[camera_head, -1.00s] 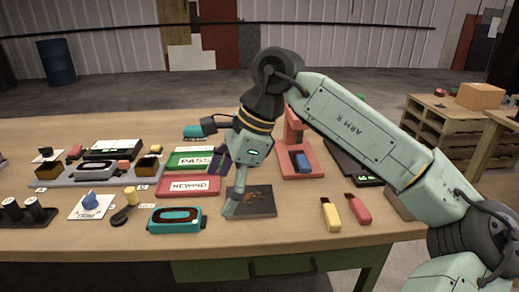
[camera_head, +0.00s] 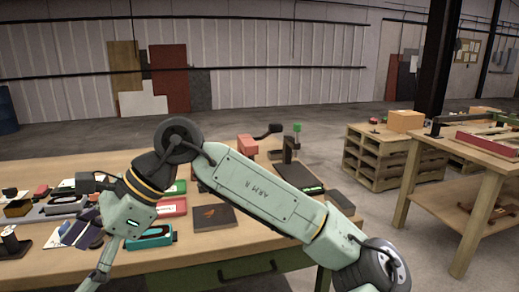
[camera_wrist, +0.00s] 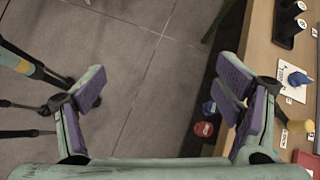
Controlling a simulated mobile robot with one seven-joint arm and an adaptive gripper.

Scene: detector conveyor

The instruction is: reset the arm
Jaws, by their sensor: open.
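My gripper (camera_head: 88,255) hangs at the lower left in the head view, at the front edge of the workbench (camera_head: 235,241). Its jaws are open and nothing is between them. In the wrist view the two purple-padded fingers (camera_wrist: 162,90) are spread wide over bare grey floor, with the bench edge to their right. My arm reaches from the lower right across the bench, bent at a raised elbow, and hides part of the bench top.
A teal device (camera_head: 150,239) lies close beside my gripper. A blue knob (camera_wrist: 299,78) shows in the wrist view. Pallets (camera_head: 380,163) and a second table (camera_head: 462,196) stand at right.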

